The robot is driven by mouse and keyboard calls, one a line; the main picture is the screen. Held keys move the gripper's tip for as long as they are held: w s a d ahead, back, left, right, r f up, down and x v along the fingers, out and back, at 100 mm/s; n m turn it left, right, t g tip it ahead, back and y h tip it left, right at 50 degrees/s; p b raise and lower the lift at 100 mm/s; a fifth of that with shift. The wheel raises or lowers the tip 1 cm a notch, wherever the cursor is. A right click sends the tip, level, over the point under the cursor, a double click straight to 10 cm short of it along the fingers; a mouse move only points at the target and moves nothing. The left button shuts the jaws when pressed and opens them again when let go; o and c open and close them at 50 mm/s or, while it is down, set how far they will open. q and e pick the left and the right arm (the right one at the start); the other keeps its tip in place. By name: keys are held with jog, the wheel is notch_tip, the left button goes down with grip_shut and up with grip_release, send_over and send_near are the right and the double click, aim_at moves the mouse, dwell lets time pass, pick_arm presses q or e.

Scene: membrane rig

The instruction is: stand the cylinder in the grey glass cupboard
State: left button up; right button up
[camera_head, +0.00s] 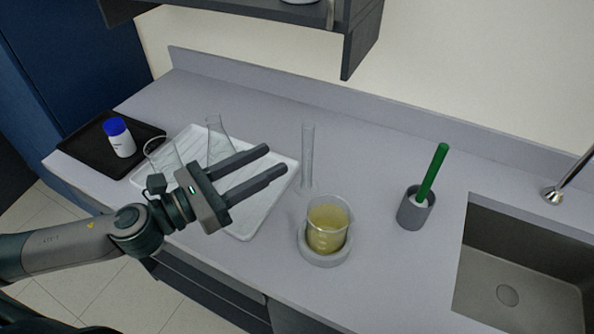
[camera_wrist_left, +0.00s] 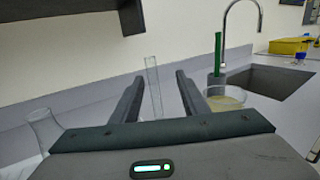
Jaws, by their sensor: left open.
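The cylinder (camera_head: 308,155) is a tall, clear glass measuring cylinder standing upright on the grey counter, behind the beaker. In the left wrist view the cylinder (camera_wrist_left: 153,88) shows between my two fingers, beyond them. My left gripper (camera_head: 274,163) is open and empty above the white tray, its fingers pointing right toward the cylinder and apart from it. A dark grey wall cupboard (camera_head: 362,38) shows only in part at the top of the head view; its inside is mostly hidden. My right gripper is not in view.
A beaker of yellow liquid (camera_head: 328,229) stands on a round base in front of the cylinder. The white tray (camera_head: 262,217) holds glass flasks (camera_head: 217,138). A black tray (camera_head: 82,148) holds a blue-capped bottle (camera_head: 119,138). A brush holder (camera_head: 413,210) and sink (camera_head: 520,280) are right.

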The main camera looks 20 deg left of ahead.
aim_at(307, 159)
pick_arm(q)
jog(key=shift+s+a+f+n+t+y, duration=0.1)
jog(key=shift+a+f+n+t+y, duration=0.3)
jog(key=shift+a+f+y, duration=0.6)
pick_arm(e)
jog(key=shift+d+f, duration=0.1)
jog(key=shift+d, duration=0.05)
pick_arm(q)
jog(key=shift+d, duration=0.1)
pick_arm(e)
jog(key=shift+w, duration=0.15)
pick_arm(q)
jog(key=p+x, duration=0.2)
jog(key=x, duration=1)
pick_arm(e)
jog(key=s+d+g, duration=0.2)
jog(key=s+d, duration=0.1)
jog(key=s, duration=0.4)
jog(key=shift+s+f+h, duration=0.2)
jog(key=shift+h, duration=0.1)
pick_arm(q)
jog(key=shift+d, duration=0.1)
